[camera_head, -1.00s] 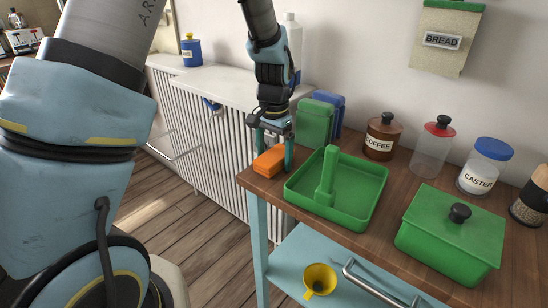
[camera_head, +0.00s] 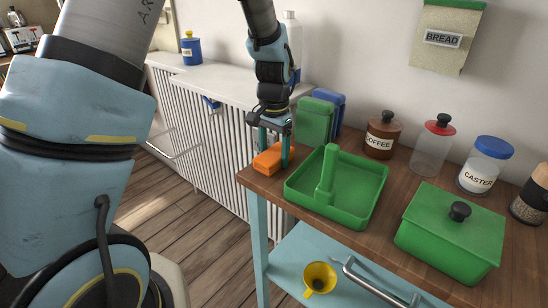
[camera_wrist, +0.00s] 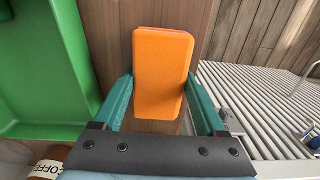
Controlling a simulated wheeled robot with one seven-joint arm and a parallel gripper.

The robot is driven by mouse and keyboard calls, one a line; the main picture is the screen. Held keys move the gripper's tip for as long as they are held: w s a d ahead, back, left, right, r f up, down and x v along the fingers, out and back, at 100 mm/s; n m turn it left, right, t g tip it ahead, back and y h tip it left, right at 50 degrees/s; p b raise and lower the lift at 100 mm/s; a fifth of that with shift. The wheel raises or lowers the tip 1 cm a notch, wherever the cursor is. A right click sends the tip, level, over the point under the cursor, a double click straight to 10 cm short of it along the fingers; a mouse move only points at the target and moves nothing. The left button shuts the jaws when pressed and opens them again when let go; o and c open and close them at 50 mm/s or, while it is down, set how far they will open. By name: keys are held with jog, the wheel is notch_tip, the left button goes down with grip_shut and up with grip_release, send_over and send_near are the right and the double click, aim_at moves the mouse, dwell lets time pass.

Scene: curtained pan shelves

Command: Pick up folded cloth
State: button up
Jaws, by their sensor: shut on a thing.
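The folded cloth (camera_head: 268,160) is an orange, rounded block on the near left corner of the wooden worktop. It also shows in the wrist view (camera_wrist: 160,55), between my two teal fingers. My gripper (camera_head: 274,153) points down over it and is shut on it, with one finger on each long side. The cloth appears to be still at worktop level; any small gap beneath it cannot be made out.
A green tray with an upright handle (camera_head: 370,205) stands close right of the cloth. Green (camera_head: 314,122) and blue canisters stand behind. A lidded green box (camera_head: 450,245) and several jars are farther right. The worktop's left edge is very near.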

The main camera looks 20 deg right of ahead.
aim_at(274, 153)
notch_tip(274, 153, up, 10)
jog(key=shift+b, duration=1.15)
